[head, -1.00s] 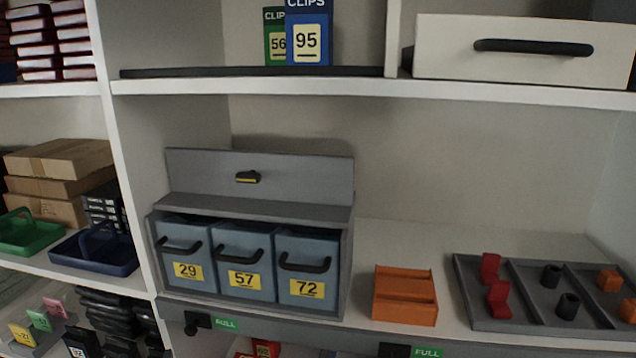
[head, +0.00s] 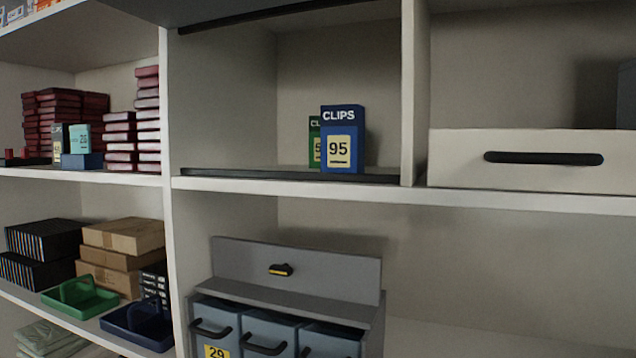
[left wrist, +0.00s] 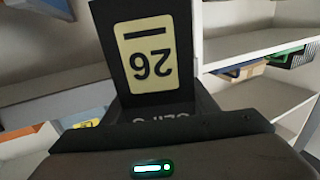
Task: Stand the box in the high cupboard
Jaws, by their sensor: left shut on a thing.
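A black box with a cream label reading 26 (left wrist: 150,62) shows upside down in the left wrist view. My left gripper (left wrist: 163,122) is shut on it at its CLIPS-lettered end. The high cupboard (head: 232,183) is the open upper compartment in the head view. A blue CLIPS box marked 95 (head: 342,140) stands upright in it towards the right, with a green box (head: 314,140) partly hidden behind it. The left part of the cupboard floor is bare. Neither gripper shows in the head view.
A dark strip (head: 290,174) runs along the cupboard's front edge, and a dark bar (head: 285,15) crosses its top. A divider (head: 412,90) separates it from a white drawer (head: 515,160). A grey cabinet with bins (head: 295,265) stands below. Red stacks (head: 120,140) fill the left shelf.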

